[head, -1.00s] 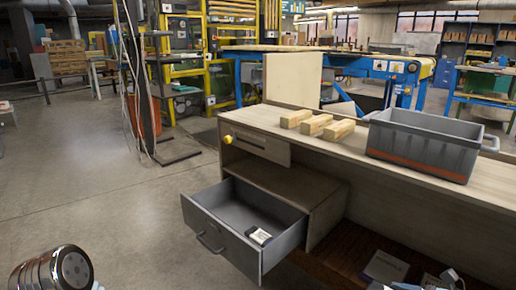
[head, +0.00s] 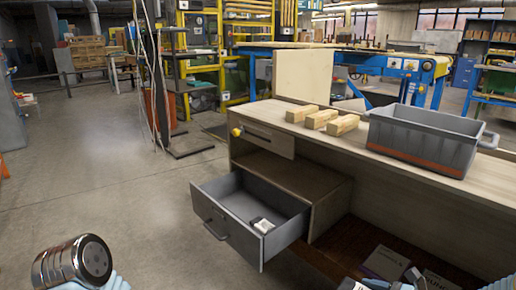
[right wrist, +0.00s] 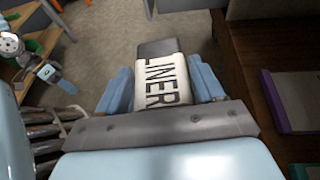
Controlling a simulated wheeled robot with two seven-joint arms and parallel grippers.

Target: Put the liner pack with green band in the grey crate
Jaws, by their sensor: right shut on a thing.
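My right gripper (right wrist: 162,82) is shut on a white liner pack (right wrist: 165,92) in the right wrist view. Its blue fingers press on both sides of the pack. The pack shows the black word LINER and a dark grey far end; I see no green band on the visible face. The grey crate (head: 424,138) stands on the bench top at the right in the head view, with an orange-brown stripe low on its side. The held pack is apart from the crate.
An open drawer (head: 240,238) juts from the bench and holds a small white item (head: 262,225). Wood blocks (head: 321,119) lie left of the crate on the bench top (head: 480,187). Packs (head: 385,263) lie on the dark lower shelf. The floor at left is clear.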

